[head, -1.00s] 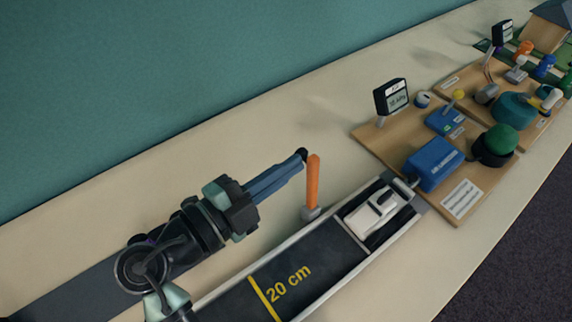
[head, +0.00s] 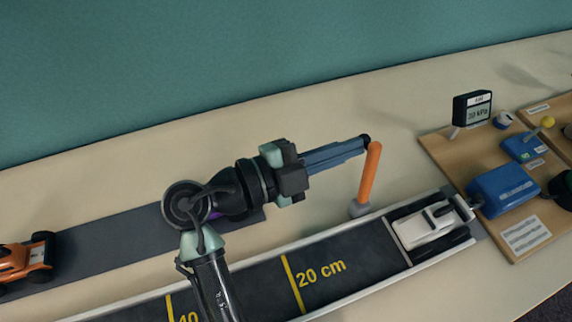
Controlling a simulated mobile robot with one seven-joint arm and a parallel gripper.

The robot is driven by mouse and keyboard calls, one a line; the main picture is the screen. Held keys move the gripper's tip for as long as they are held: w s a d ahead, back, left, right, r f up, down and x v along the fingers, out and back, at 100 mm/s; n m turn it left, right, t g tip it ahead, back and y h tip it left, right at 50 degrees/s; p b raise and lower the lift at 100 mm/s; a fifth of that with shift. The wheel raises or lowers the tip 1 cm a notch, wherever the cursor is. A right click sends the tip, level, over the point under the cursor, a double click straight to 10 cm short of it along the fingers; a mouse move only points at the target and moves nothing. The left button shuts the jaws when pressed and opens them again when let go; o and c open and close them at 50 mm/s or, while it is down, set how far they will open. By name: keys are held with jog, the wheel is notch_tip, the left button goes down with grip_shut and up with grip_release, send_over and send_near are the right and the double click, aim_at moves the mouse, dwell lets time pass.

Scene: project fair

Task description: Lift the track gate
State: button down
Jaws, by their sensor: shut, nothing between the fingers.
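The track (head: 262,279) is a dark lane with pale edges and yellow marks, one reading "20 cm". An orange lever (head: 369,175) stands on a grey foot (head: 358,208) at the track's far edge, leaning slightly right in the picture. Beside it, a white car (head: 424,229) sits in the track's end section. A thin pale line (head: 397,241) crosses the lane behind the car; I cannot tell whether it is the gate. My gripper (head: 365,140) is shut and empty, its blue fingers pointing right. Its dark tips are just left of the lever's top; I cannot tell whether they touch.
An orange toy car (head: 27,258) sits at the left end of a second dark strip (head: 108,243). A wooden board (head: 447,155) with a display (head: 473,108) and a blue box (head: 503,190) is right of the track. The table behind my gripper is clear.

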jog(key=b+v, duration=0.2)
jog(key=v, duration=1.1)
jog(key=shift+w+d, duration=0.1)
jog(key=w+d+r+n+t+y, duration=0.2)
jog(key=w+r+n+t+y, duration=0.25)
jog(key=w+n, duration=0.3)
jog(key=w+r+n+t+y, duration=0.5)
jog(key=r+n+t, duration=0.15)
jog(key=r, duration=0.45)
jog(key=s+d+r+n+t+y, duration=0.1)
jog(key=s+r+n+t+y, duration=0.35)
jog(key=r, duration=0.65)
jog(key=s+r+n+t+y, duration=0.1)
jog(key=s+r+n+t, duration=0.5)
jog(key=r, duration=0.4)
notch_tip(320, 180, up, 13)
jog(key=s+g+p, duration=0.1)
jog(key=p, duration=1.1)
jog(key=shift+s+f+y, duration=0.15)
jog(key=shift+f+y, duration=0.05)
jog(key=shift+y, duration=0.2)
jog(key=shift+a+f, duration=0.1)
